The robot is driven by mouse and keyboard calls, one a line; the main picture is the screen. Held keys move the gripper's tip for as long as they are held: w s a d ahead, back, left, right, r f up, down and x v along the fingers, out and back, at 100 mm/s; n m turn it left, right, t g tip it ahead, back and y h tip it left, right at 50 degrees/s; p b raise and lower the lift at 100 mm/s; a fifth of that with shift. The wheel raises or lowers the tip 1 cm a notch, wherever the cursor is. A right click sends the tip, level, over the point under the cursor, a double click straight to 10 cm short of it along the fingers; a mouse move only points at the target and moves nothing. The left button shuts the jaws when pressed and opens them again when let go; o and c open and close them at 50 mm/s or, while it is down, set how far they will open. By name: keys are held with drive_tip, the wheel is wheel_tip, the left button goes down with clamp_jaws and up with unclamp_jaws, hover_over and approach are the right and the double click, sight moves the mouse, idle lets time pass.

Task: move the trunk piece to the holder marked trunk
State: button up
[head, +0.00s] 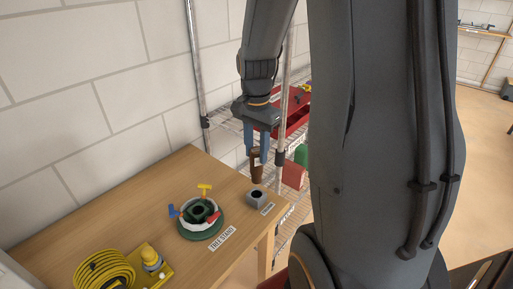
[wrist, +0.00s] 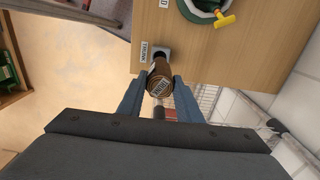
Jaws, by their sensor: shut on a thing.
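My gripper (head: 257,158) is shut on the brown trunk piece (head: 257,172), which hangs roughly upright between the two blue fingers. In the wrist view, the trunk piece (wrist: 159,78) shows its end and a white label, between the fingertips of my gripper (wrist: 158,92). The grey holder (head: 256,199) stands near the table's right edge, beside a small label. In the head view the trunk piece's lower end appears just above the holder. In the wrist view the trunk piece partly hides the holder (wrist: 162,51), next to a label reading TRUNK (wrist: 145,52).
A green tree stand (head: 201,228) with coloured screws sits left of the holder on the wooden table (head: 165,180). A coiled yellow cord (head: 103,270) and a yellow device (head: 151,260) lie nearer. A wire shelf with a red tray (head: 293,118) stands behind the table.

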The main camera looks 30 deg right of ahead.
sight(256, 174)
drive_tip(key=shift+f+b, duration=1)
drive_tip(key=shift+f, duration=1.3)
drive_tip(key=shift+p, duration=0.75)
drive_tip(key=shift+f+b, duration=1.3)
drive_tip(key=shift+f, duration=1.25)
drive_tip(key=o, duration=1.3)
drive_tip(key=shift+c, duration=0.2)
drive_tip(key=shift+r, duration=0.15)
drive_tip(key=shift+r+b, duration=0.65)
drive_tip(key=shift+r, duration=3.15)
